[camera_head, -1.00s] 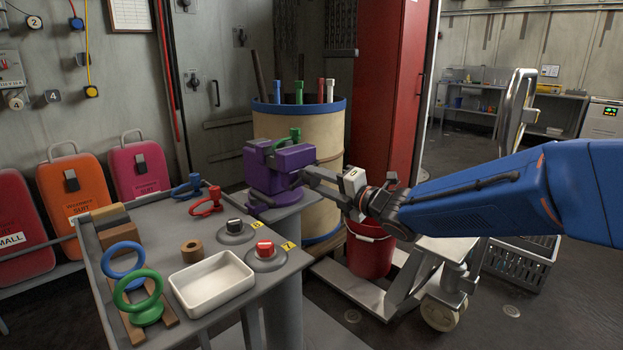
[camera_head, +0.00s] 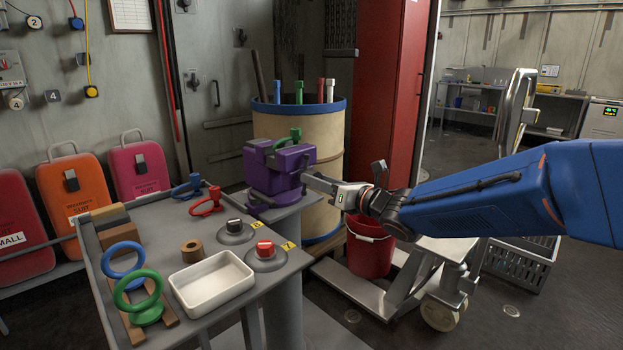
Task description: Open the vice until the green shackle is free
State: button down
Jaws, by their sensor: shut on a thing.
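The purple vice (camera_head: 275,170) stands on a grey pedestal at the far right corner of the bench. The green shackle (camera_head: 291,136) sits at the top of the vice, between its jaws; whether they touch it is too small to tell. My gripper (camera_head: 308,181) reaches in from the right and is shut at the right side of the vice, where its handle is. The fingertips and the handle are partly hidden by each other.
The grey bench (camera_head: 215,317) holds a white tray (camera_head: 213,283), red and black knobs, blue and green rings and a brown ring. Blue (camera_head: 188,187) and red (camera_head: 208,203) shackles lie near the vice. A barrel (camera_head: 328,150) stands close behind it, a red bucket (camera_head: 369,252) below my arm.

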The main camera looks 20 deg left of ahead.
jog(key=shift+n, duration=0.7)
jog(key=n, duration=0.6)
jog(key=shift+d+n, duration=0.1)
jog(key=shift+n, duration=0.3)
jog(key=c, duration=1.4)
grip_release()
